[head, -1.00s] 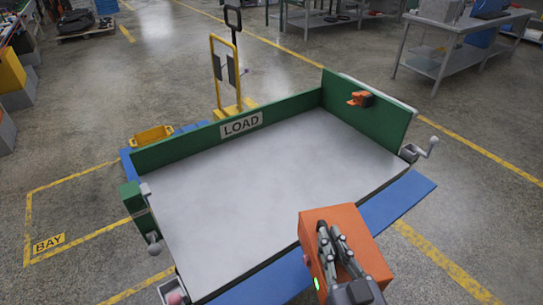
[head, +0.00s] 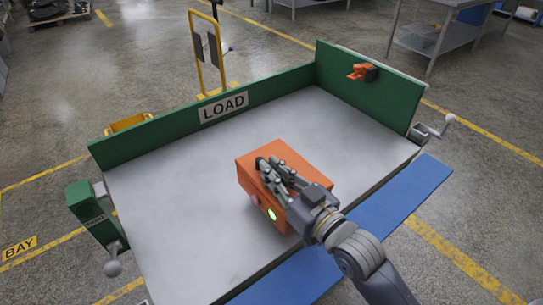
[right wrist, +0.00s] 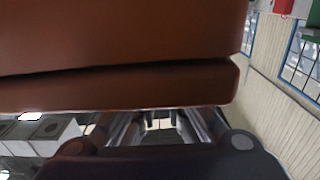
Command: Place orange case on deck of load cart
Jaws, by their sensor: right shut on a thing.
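The orange case (head: 259,160) is a box held by my right gripper (head: 268,167), whose fingers are shut on its top. In the head view the case is over the middle of the pale grey deck (head: 160,235) of the load cart. I cannot tell whether its underside touches the deck. In the right wrist view the case (right wrist: 120,45) fills the upper part, close to the fingers. The cart has green side boards and a LOAD sign (head: 224,107) on the back one. My left gripper is not in view.
An orange clamp (head: 361,71) sits on the right green board (head: 375,88). A crank (head: 437,128) sticks out at the right corner. A green post with a knob (head: 90,212) stands at the left. The deck is otherwise clear. A yellow frame (head: 205,50) stands behind.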

